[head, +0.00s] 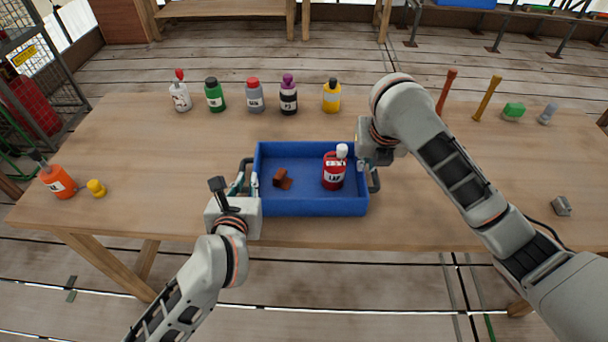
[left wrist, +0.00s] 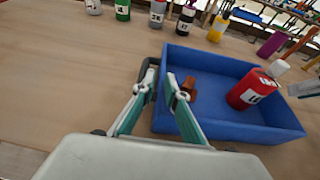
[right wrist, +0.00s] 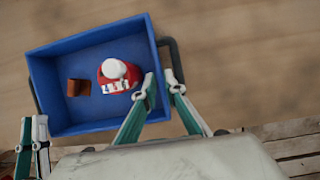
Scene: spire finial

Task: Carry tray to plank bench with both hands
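The blue tray (head: 310,208) sits on the wooden table near its front edge, with a dark handle at each end. It holds a red bottle with a white cap (head: 333,174) and a small brown block (head: 281,179). My left gripper (head: 241,184) is at the tray's left handle; in the left wrist view its fingers (left wrist: 160,80) are apart near the handle and left wall. My right gripper (head: 374,164) is at the right handle (right wrist: 168,43); in the right wrist view its fingers (right wrist: 160,84) are apart near the right wall and handle. Neither visibly clamps a handle.
Several bottles, including a green one (head: 214,97) and a yellow one (head: 331,98), line the table's back. An orange bottle (head: 57,181) and yellow piece (head: 96,188) stand left. A grey block (head: 562,206) lies right. A wooden bench (head: 225,8) stands behind across the plank floor.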

